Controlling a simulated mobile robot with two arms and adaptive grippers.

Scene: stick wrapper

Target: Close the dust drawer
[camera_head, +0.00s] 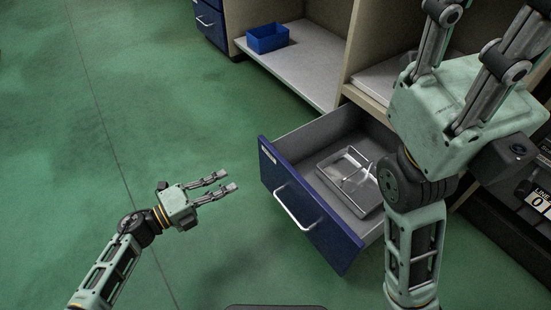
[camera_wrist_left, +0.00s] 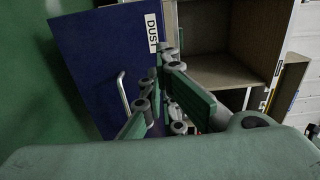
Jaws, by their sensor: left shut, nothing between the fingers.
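The dust drawer (camera_head: 270,166) has a dark blue front and a silver handle (camera_head: 297,207). It stands pulled well out of the grey cabinet, and its inside shows from above. In the left wrist view its front (camera_wrist_left: 95,65) carries a white DUST label (camera_wrist_left: 152,33). My left gripper (camera_head: 229,181) is shut and empty, left of the drawer front with a gap between them, fingers pointing toward it. My right gripper (camera_head: 485,35) is large at the upper right, over the drawer's right side. Its fingertips leave the picture, and its arm hides part of the drawer.
A blue bin (camera_head: 267,38) sits on the open cabinet shelf (camera_head: 300,75) behind. Another blue drawer (camera_head: 210,22) is at the top, looking closed. The green floor (camera_head: 90,110) left of the drawer is clear.

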